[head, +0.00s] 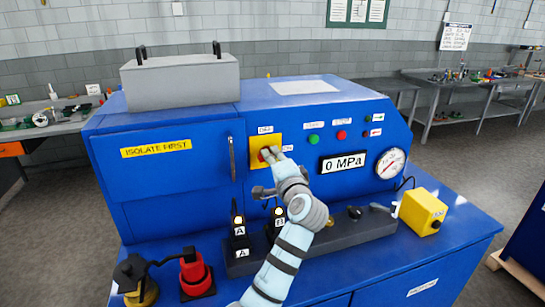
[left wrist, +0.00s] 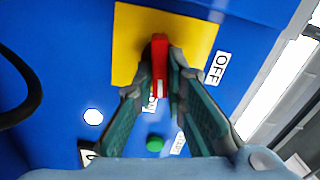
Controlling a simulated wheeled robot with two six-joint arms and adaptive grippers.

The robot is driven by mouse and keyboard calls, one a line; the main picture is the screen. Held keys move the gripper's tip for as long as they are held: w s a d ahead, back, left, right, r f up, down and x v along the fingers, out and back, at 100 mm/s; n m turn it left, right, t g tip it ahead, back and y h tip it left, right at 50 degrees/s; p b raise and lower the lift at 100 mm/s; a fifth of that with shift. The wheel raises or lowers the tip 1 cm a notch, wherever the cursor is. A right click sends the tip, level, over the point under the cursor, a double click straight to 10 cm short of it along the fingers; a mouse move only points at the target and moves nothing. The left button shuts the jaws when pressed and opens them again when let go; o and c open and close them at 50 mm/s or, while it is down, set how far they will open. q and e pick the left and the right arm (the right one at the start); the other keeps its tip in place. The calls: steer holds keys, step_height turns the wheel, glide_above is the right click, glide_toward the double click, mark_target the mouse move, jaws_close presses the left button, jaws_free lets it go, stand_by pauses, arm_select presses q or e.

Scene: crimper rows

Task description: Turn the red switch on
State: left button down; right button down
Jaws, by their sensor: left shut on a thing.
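The red switch (left wrist: 160,52) is a rotary handle on a square yellow plate (left wrist: 130,40) on the blue machine's front. My left gripper (head: 269,154) is at the plate, and in the left wrist view (left wrist: 166,72) its fingers are shut on the handle from both sides. The handle's white-marked end points down in that view, toward the partly covered ON label (left wrist: 153,104). The OFF label (left wrist: 219,67) is off to the side of the handle. In the head view my fingers hide most of the switch. My right gripper is not in view.
Right of the plate are a green button (head: 313,139), a red button (head: 341,135), a 0 MPa display (head: 343,162) and a round gauge (head: 390,163). Below, black tools marked A and B, a red tool (head: 195,272) and a yellow box (head: 422,211) stand on the blue bench.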

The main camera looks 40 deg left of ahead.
arm_select(q)
steer(key=shift+m, duration=1.1)
steer(key=c, duration=1.6)
jaws_free()
steer(key=shift+a, duration=0.1)
steer(key=shift+c, duration=0.2)
steer(key=v, duration=0.7)
steer(key=shift+d, duration=0.35)
steer(key=shift+a, duration=0.2)
